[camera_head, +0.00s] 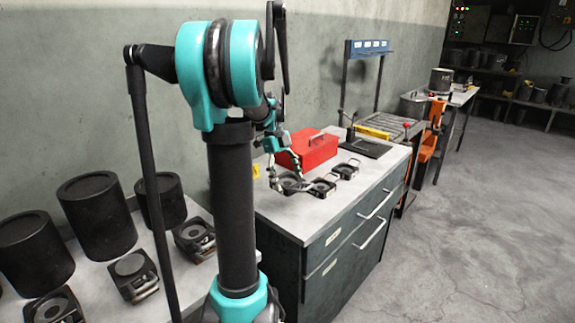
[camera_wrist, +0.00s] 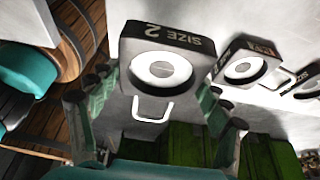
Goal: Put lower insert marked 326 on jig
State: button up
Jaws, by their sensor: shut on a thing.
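My gripper (camera_head: 281,176) reaches down to the left end of a row of dark ring-topped blocks on the grey cabinet top. In the wrist view its fingers (camera_wrist: 155,105) stand on either side of a dark block marked "SIZE 2" (camera_wrist: 180,42), with a pale round centre and a wire handle. It is shut on this block (camera_head: 291,184). Two similar blocks, a middle one (camera_head: 322,188) and a right one (camera_head: 347,170), sit to its right; they also show in the wrist view (camera_wrist: 243,68). I cannot read 326 on any block or tell which is the jig.
A red toolbox (camera_head: 308,150) stands close behind the blocks. A dark flat plate (camera_head: 372,147) lies to the right. Large black cylinders (camera_head: 98,215) and more ring-topped blocks (camera_head: 133,272) stand on the left table. The floor (camera_head: 460,210) at right is clear.

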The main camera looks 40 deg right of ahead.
aim_at(291, 208)
jog(key=shift+f, duration=3.8)
jog(key=shift+f, duration=0.1)
jog(key=o, duration=1.9)
jog(key=v, duration=1.2)
